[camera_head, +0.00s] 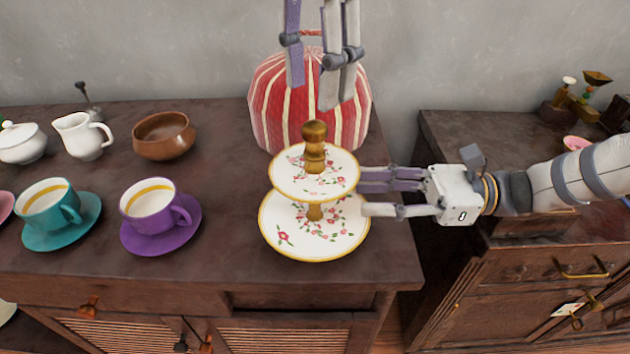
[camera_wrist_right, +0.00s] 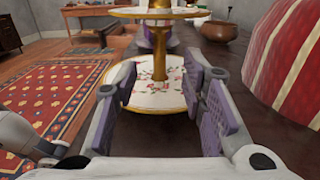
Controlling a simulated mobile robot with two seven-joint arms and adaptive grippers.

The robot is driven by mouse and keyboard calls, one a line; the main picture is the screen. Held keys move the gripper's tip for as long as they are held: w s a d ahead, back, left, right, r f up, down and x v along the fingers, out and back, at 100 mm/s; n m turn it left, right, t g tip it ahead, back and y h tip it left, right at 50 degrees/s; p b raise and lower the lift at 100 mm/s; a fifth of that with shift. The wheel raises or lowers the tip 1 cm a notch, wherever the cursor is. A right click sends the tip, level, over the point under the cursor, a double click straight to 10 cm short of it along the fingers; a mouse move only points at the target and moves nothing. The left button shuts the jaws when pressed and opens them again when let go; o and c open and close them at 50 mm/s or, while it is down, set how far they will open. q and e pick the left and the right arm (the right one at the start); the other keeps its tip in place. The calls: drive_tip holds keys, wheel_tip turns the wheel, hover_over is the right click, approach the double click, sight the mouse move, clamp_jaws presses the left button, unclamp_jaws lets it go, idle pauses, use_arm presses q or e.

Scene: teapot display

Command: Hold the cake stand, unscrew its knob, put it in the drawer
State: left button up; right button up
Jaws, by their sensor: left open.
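The two-tier cake stand has white plates with pink flowers and gold rims; its upper plate (camera_head: 290,180) and lower plate (camera_head: 285,235) stand upright on the dark table. A gold knob (camera_head: 314,132) sits on top. My left gripper (camera_head: 326,95) is open above the knob, in front of the striped cover, and holds nothing. My right gripper (camera_head: 364,195) is beside the stand's right edge, at the height between the plates. In the right wrist view, its spread fingers (camera_wrist_right: 165,115) face the stand's gold post (camera_wrist_right: 159,55), with nothing gripped.
A red striped cover (camera_head: 275,110) stands behind the stand. A purple cup (camera_head: 147,205), a teal cup (camera_head: 48,203), a wooden bowl (camera_head: 163,135) and a white jug (camera_head: 82,135) are left. The right cabinet has a drawer with a brass handle (camera_head: 580,273).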

sight(313, 215)
drive_tip(key=a, duration=0.9)
drive_tip(key=shift+a, duration=0.2)
clamp_jaws()
